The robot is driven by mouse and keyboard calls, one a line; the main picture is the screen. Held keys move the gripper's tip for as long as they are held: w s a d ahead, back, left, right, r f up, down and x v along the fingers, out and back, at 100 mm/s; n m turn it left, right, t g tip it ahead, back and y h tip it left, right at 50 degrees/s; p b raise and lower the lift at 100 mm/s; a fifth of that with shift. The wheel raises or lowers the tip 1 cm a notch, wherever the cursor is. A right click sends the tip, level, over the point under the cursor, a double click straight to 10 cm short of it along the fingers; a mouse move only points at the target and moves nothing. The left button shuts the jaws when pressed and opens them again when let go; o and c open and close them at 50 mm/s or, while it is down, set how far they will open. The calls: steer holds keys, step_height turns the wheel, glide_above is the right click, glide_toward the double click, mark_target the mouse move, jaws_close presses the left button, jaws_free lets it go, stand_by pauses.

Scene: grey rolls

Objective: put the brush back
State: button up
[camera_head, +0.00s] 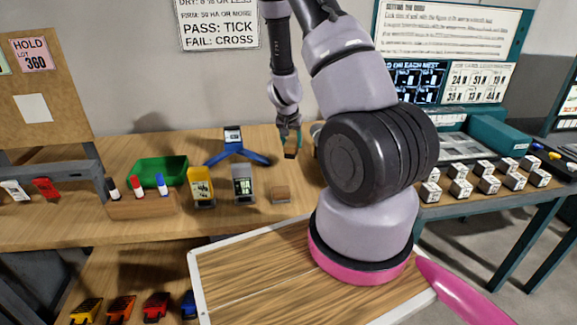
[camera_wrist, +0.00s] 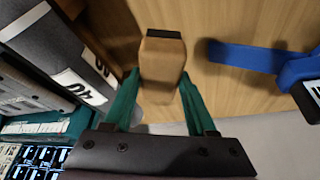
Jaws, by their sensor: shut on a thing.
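The brush (camera_wrist: 162,62) is a tan wooden block with a dark strip along one end. In the wrist view it sits between the two green fingers of my gripper (camera_wrist: 160,98), which are shut on it. In the head view my gripper (camera_head: 290,140) hangs over the back of the wooden table, right of the blue three-legged stand, with the brush (camera_head: 290,153) small and dark below the fingertips. Whether the brush touches the table is hard to tell. A small wooden block (camera_head: 280,194) lies nearer the table's front edge.
The blue stand (camera_head: 236,147) also shows in the wrist view (camera_wrist: 245,55). A grey roll (camera_wrist: 65,60) is close on the left there. A green tray (camera_head: 158,171), pen block (camera_head: 140,205), yellow device (camera_head: 201,186) and grey device (camera_head: 243,184) stand on the table. My arm hides the right part.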

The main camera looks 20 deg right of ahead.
mark_target(289, 146)
step_height(289, 146, down, 8)
steer(key=shift+f, duration=0.25)
steer(key=shift+c, duration=0.7)
steer(key=o, duration=1.3)
steer(key=shift+o, duration=0.2)
steer(key=shift+r, duration=0.1)
steer(key=v, duration=1.2)
